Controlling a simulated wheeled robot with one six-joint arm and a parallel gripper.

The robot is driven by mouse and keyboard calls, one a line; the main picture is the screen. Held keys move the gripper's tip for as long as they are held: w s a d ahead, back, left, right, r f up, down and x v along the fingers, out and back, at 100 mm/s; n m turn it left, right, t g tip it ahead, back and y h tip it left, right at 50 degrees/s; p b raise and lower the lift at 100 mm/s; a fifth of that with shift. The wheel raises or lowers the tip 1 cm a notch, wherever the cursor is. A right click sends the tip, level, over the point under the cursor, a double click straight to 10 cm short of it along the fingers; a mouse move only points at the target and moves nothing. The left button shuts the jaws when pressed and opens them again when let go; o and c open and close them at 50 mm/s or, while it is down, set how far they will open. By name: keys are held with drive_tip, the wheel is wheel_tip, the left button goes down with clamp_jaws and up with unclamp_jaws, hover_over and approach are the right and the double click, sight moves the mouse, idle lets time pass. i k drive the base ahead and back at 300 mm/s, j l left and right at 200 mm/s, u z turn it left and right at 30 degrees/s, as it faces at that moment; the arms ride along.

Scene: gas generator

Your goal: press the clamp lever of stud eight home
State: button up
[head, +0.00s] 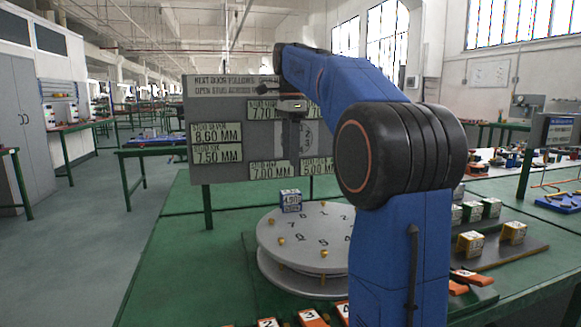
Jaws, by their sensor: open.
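A round grey disc (300,262) with printed numbers and small brass studs (281,241) around its rim lies on the green table. I cannot pick out stud eight or its clamp lever for certain; my arm covers the disc's right side. My gripper (292,122) hangs above and behind the disc, in front of the grey sign board; its fingers are small and dark, open, with nothing seen between them. It is clear of the disc. A small grey-blue block (290,201) with a number label stands at the disc's back edge.
The sign board (228,90) with millimetre labels stands behind the disc. Orange numbered pieces (312,318) line the front edge. Numbered blocks (470,244) sit on a dark plate at the right. The table's left part (190,270) is clear.

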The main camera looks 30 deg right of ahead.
sight(466, 276)
drive_tip(key=k, duration=1)
